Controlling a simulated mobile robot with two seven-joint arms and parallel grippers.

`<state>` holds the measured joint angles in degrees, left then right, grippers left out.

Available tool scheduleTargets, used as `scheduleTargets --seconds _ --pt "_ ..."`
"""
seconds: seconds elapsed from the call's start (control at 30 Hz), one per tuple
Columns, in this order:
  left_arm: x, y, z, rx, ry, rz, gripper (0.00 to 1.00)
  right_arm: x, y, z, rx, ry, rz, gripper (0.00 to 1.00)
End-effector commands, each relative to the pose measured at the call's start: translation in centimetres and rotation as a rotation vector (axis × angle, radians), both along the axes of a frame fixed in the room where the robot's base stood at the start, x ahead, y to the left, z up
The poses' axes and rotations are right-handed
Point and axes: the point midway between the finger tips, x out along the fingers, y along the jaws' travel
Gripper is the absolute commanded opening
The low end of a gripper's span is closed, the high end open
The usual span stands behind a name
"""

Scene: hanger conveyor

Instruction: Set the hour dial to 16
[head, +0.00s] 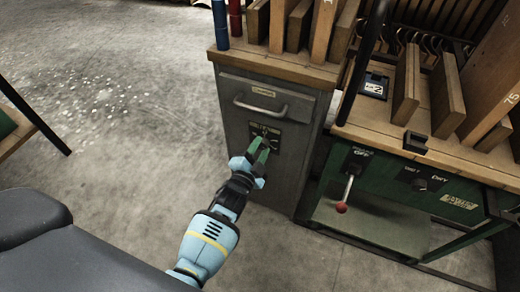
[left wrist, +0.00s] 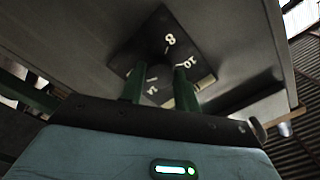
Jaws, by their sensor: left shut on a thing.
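The hour dial is on a dark square plate (head: 268,130) on the front of a grey cabinet. In the left wrist view its plate (left wrist: 186,52) shows white marks that look like 8, 10 and 14. The dial's dark knob is mostly hidden between my fingers, so its pointer cannot be read. My left gripper (head: 262,150) reaches the dial from the front with green fingers. In the left wrist view the gripper (left wrist: 157,76) has one finger on each side of the knob, shut on it. My right gripper is not in view.
A metal drawer handle (head: 260,104) sticks out above the dial. To the right, a green bench has a red-knobbed lever (head: 342,207) and another dark dial (head: 421,184). Wooden boards stand on the tops.

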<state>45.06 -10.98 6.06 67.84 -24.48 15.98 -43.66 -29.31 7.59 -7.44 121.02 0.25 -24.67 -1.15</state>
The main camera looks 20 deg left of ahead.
Motion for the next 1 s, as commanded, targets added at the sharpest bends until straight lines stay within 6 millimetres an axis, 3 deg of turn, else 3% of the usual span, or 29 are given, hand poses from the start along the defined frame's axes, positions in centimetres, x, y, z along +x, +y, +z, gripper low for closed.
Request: scheduleTargets --seconds 0.73,0.77,0.9,1.0 --pt "-0.01 -0.05 0.0 0.093 -0.003 0.0 0.09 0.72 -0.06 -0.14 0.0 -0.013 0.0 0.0" --pt "-0.01 -0.05 0.0 0.093 -0.003 0.0 0.33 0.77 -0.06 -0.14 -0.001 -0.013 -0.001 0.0" --pt "-0.01 -0.05 0.0 0.093 -0.003 0.0 0.51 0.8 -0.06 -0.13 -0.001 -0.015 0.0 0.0" --pt "0.0 -0.04 0.0 0.092 -0.003 0.0 0.54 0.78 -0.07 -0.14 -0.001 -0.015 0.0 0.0"
